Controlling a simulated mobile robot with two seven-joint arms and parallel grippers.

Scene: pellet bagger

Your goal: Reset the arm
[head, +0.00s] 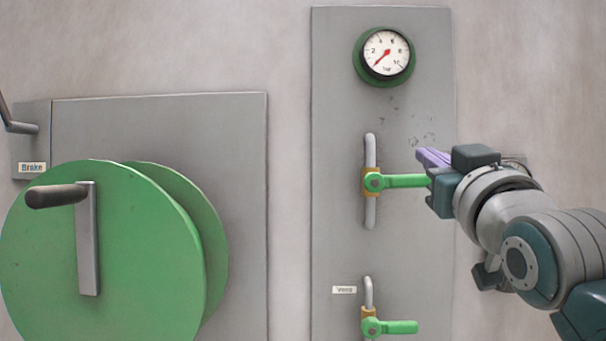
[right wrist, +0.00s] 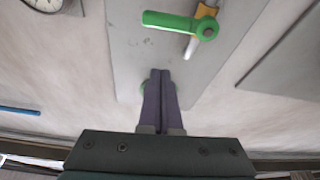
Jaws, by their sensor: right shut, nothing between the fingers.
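My right gripper (head: 421,155) is shut and empty in front of the tall grey panel (head: 334,120), near its right edge. The right wrist view, turned upside down, shows its two purple fingers together (right wrist: 161,73). The upper valve's green handle (head: 403,181) points level to the right, and its end lies close to the gripper in the head view. In the wrist view this handle (right wrist: 172,21) is clear of the fingertips. A lower green valve handle (head: 396,327), labelled Vent, also points right. My left gripper is not in view.
A green-rimmed pressure gauge (head: 384,56) sits high on the panel, its red needle low on the left. A green reel (head: 108,255) with a crank stands at left, beside a brake lever (head: 20,127). Another gauge (right wrist: 45,3) and a blue bar (right wrist: 20,111) show in the wrist view.

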